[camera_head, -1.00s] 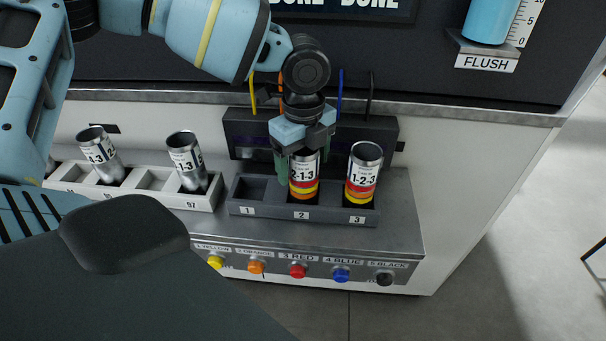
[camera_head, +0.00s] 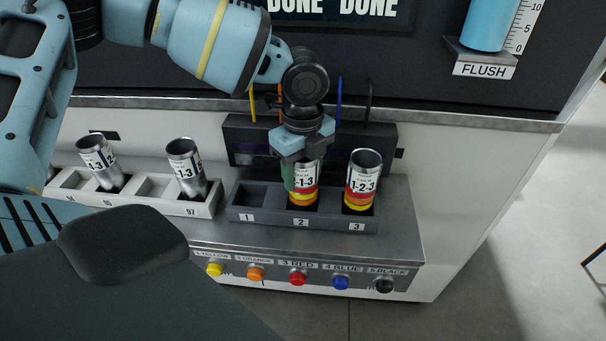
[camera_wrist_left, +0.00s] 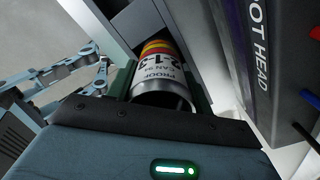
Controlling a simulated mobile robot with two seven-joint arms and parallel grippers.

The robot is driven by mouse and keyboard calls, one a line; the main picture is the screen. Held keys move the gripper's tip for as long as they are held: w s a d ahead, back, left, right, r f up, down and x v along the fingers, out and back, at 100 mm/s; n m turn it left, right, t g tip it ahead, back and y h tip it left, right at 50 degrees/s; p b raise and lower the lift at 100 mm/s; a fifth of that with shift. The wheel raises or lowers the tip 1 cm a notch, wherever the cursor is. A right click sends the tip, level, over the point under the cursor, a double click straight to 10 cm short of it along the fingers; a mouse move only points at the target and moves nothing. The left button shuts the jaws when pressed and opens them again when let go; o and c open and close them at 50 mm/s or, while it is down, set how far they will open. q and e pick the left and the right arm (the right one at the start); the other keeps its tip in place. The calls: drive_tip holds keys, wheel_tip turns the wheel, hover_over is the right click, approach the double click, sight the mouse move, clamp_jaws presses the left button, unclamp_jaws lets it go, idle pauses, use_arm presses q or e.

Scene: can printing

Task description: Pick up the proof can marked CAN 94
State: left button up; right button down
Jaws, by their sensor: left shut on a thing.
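The proof can marked CAN 94 (camera_wrist_left: 166,72) shows in the left wrist view, silver with 2-1-3 on its white label and red, orange and yellow bands. In the head view this can (camera_head: 303,181) stands in slot 2 of the dark grey tray (camera_head: 262,218). My left gripper (camera_head: 305,168) comes from above and is shut on the can near its top. Its green fingers lie on both sides of the can in the wrist view (camera_wrist_left: 163,88). The can's lower end is hidden in the slot.
A similar can (camera_head: 362,182) marked 1-2-3 stands close by in slot 3; slot 1 is empty. Two silver cans (camera_head: 186,168) (camera_head: 101,163) lean in the light tray (camera_head: 150,208) at left. Coloured buttons (camera_head: 297,279) line the front edge. Nozzle tubes rise behind the tray.

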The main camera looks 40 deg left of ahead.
use_arm(q)
drive_tip(key=shift+r, duration=0.55)
drive_tip(key=s+r, duration=0.2)
drive_tip(key=s, duration=0.6)
drive_tip(key=s+r, duration=0.1)
drive_tip(key=s, duration=0.7)
drive_tip(key=shift+d+r, duration=0.25)
drive_tip(key=shift+r, duration=0.1)
